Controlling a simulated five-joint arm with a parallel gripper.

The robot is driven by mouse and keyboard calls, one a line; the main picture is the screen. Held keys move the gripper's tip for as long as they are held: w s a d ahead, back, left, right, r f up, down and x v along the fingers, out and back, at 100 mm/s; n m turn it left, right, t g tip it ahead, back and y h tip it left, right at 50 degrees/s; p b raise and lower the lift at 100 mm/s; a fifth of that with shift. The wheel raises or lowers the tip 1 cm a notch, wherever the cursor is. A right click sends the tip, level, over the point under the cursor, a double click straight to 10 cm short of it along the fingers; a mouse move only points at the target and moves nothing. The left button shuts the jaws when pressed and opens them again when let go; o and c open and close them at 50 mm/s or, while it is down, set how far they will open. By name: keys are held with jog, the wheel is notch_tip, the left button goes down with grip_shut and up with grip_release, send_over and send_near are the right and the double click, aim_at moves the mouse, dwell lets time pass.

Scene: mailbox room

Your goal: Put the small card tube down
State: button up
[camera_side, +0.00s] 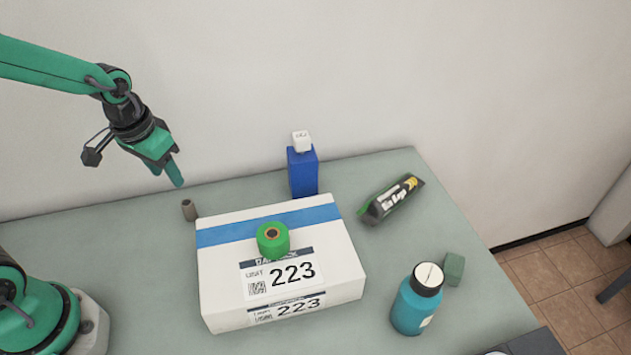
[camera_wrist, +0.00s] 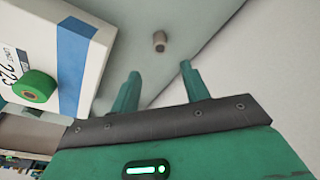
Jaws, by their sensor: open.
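The small card tube (camera_side: 189,210) is a short brown-grey cylinder. It stands on the grey-green table at the left of the white box, near the back edge, in the side view. In the wrist view the tube (camera_wrist: 159,42) is beyond the fingertips, between their lines and apart from both. My gripper (camera_side: 176,180) is open and empty, raised above the table and close to the tube in the side view. Its two green fingers also show in the wrist view (camera_wrist: 160,78), spread apart with nothing between them.
A white box (camera_side: 345,262) marked 223 carries a green tape roll (camera_side: 272,239). A blue bottle (camera_side: 303,172) stands behind it. A dark tube-shaped pack (camera_side: 392,199), a teal bottle (camera_side: 414,305) and a green block (camera_side: 454,269) are at the right.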

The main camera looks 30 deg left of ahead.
jog(key=shift+r, duration=0.1)
jog(key=s+r+t, duration=0.3)
jog(key=s+r, duration=0.6)
jog(key=r, duration=0.2)
jog(key=shift+s+r+t, duration=0.2)
jog(key=shift+r+t, duration=0.05)
jog(key=shift+t, duration=0.05)
dwell(1.3)
